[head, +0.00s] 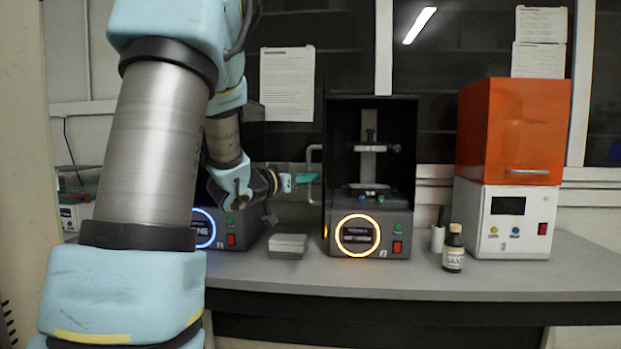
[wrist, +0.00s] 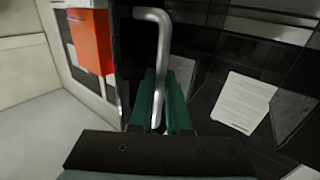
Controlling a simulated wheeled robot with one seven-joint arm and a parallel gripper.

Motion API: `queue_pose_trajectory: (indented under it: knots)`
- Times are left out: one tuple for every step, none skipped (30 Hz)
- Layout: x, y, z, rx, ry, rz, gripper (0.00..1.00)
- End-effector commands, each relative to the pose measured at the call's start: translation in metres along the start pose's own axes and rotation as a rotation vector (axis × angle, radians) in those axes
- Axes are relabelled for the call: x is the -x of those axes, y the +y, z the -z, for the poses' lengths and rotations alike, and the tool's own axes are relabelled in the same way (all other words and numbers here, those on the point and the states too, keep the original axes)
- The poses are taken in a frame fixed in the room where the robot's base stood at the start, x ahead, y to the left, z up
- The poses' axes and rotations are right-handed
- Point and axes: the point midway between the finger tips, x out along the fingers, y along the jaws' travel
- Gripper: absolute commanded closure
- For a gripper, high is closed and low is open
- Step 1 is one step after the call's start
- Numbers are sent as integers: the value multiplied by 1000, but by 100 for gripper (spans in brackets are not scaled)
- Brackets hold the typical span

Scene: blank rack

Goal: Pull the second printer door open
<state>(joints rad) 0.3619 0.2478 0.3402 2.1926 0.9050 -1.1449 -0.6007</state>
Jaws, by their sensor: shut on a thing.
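The second printer (head: 368,242) is the dark middle one with an orange glowing ring. Its front is open, and the platform and pillar inside show. Its dark door (head: 325,150) stands swung out at the left side, seen nearly edge-on. The door's silver bar handle (head: 314,160) sticks out to the left. My gripper (head: 308,178) comes in from the left and its green fingers are shut on the handle. In the wrist view, the green fingers (wrist: 163,105) close around the handle (wrist: 164,45).
Another dark printer (head: 232,240) with a blue ring stands left, partly behind my arm. A grey block (head: 287,244) lies between the printers. A brown bottle (head: 453,248) and a white machine with an orange cover (head: 512,135) stand right. The front counter (head: 420,283) is clear.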

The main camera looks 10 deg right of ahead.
Motion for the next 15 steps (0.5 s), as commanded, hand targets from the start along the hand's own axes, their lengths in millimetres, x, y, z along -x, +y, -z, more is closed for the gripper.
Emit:
queue_pose_trajectory:
  knots:
    - [-1, -1, 4, -2, 7, 1, 100]
    - [-1, -1, 4, -2, 7, 1, 100]
    - [-1, -1, 4, -3, 7, 1, 100]
    - [-1, -1, 4, -3, 7, 1, 100]
    - [-1, -1, 4, -3, 7, 1, 100]
    - [-1, -1, 4, -3, 8, 1, 100]
    - [-1, -1, 4, -3, 8, 1, 83]
    - [-1, -1, 4, -3, 7, 1, 80]
    - [-1, 0, 4, -3, 7, 1, 75]
    - [-1, 0, 3, -3, 6, 0, 73]
    - [-1, 0, 3, -3, 6, 0, 73]
    - [-1, 0, 3, -2, 5, 0, 73]
    - [-1, 0, 2, -2, 5, 0, 73]
    - [-1, 0, 2, -2, 5, 0, 73]
    - [-1, 0, 2, -2, 4, 0, 73]
